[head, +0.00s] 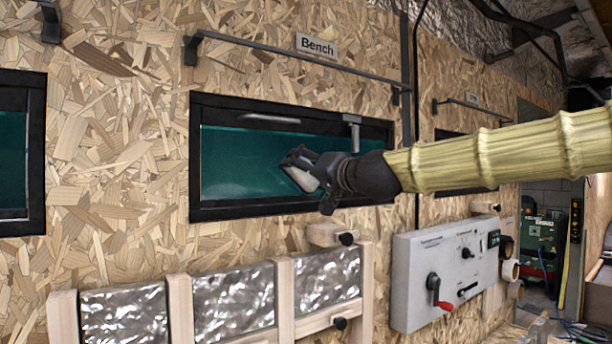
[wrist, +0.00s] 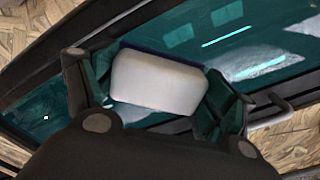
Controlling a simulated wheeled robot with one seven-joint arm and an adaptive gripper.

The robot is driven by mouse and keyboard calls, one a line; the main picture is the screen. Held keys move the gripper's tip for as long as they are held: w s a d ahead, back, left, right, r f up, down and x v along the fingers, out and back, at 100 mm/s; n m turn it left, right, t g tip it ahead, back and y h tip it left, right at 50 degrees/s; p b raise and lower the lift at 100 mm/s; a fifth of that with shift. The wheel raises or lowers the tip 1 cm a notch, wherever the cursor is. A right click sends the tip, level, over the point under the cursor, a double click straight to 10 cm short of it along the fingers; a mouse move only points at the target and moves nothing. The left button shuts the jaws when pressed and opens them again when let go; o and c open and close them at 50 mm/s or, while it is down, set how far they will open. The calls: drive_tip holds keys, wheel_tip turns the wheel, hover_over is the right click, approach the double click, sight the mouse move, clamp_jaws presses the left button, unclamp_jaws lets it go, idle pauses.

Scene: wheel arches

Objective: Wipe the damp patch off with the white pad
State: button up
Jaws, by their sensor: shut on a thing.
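My gripper (head: 303,168) is shut on the white pad (head: 300,178), in front of the dark-framed teal window under the "Bench" sign. In the wrist view the pad (wrist: 158,82) is a pale rounded block with a dark blue edge behind it, held between the two fingers. It is tilted in the head view; I cannot tell whether it touches the glass. A faint whitish patch (head: 228,189) shows on the glass at the lower left, left of the pad. A mottled whitish area (wrist: 268,60) lies right of the pad in the wrist view. Which marks are damp and which are reflections is unclear.
The black window frame (head: 195,160) borders the glass, with a grey handle (head: 353,132) at the upper right. A dark rail (head: 290,58) runs above. Below are foil-covered panels (head: 232,300) in wooden framing and a grey control box (head: 440,275) with a red-tipped lever.

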drive_tip(key=shift+w+a, duration=0.4)
drive_tip(key=shift+w, duration=0.1)
idle(0.4)
drive_tip(key=shift+w+d, duration=0.6)
drive_tip(key=shift+d, duration=0.3)
drive_tip(key=shift+w+d, duration=0.55)
drive_tip(key=shift+d, duration=0.3)
drive_tip(key=w+d+b, duration=0.1)
drive_tip(key=w+d, duration=0.3)
drive_tip(key=d, duration=0.2)
drive_tip(key=shift+w, duration=0.4)
drive_tip(key=shift+s+a+b, duration=0.4)
drive_tip(key=shift+s+a, duration=0.8)
drive_tip(key=shift+a, duration=0.4)
drive_tip(key=shift+s+a+b, duration=0.45)
drive_tip(key=shift+s+a, duration=0.7)
drive_tip(key=shift+a, duration=0.45)
drive_tip(key=shift+s+a+b, duration=0.4)
drive_tip(key=shift+s+a, duration=0.8)
drive_tip(key=shift+a, duration=0.4)
drive_tip(key=shift+s+d, duration=0.1)
drive_tip(key=shift+b+v, duration=0.7)
drive_tip(key=shift+v, duration=2.1)
